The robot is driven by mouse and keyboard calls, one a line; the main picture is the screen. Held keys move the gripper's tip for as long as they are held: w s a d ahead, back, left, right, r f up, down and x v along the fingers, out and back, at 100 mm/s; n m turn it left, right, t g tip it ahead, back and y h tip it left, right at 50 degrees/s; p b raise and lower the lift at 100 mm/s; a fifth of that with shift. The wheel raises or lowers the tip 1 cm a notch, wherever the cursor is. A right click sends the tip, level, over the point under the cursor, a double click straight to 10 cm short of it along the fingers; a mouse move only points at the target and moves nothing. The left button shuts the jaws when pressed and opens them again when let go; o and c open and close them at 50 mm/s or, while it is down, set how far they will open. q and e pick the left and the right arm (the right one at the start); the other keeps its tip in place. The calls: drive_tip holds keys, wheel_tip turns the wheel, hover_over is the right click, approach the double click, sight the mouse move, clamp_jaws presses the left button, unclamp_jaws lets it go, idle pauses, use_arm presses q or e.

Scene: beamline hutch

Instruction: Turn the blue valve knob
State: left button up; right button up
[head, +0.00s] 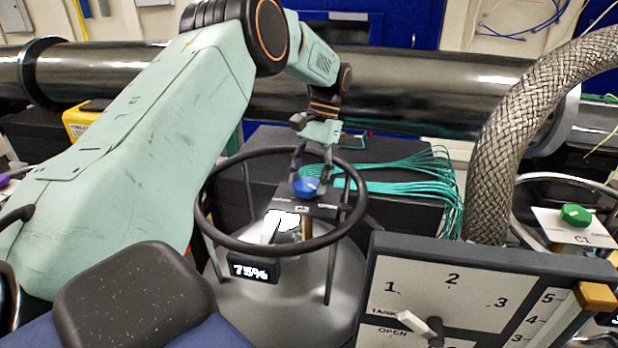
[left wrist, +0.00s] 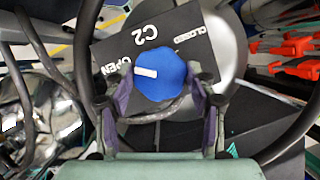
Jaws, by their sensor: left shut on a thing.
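The blue valve knob (head: 306,187) sits on a dark plate above a grey rounded vessel, inside a black ring handle. In the left wrist view the blue knob (left wrist: 159,75) has a white pointer mark aimed to the left. Its plate (left wrist: 113,38) reads C2, with OPEN at the left and CLOSED at the upper right. My left gripper (head: 311,177) comes down from above and is shut on the knob. In the left wrist view its fingers (left wrist: 162,100) stand on both sides of the knob. My right gripper is not in view.
The black ring (head: 203,207) surrounds the knob. A display reading 75% (head: 254,269) hangs at the vessel's front. A numbered panel (head: 470,300) and a braided hose (head: 520,120) stand to the right. A green knob (head: 576,215) is at the far right. A large dark pipe (head: 420,90) crosses behind.

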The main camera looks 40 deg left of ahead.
use_arm(q)
drive_tip(key=shift+w+r+n, duration=0.2)
drive_tip(key=shift+r+n, duration=0.05)
drive_tip(key=shift+n, duration=0.15)
drive_tip(key=o, duration=0.8)
drive_tip(key=shift+c, duration=0.2)
drive_tip(key=o, duration=0.4)
drive_tip(key=shift+s+f, duration=0.15)
drive_tip(key=v, duration=0.7)
drive_tip(key=shift+a+r, duration=0.15)
drive_tip(key=shift+r, duration=0.1)
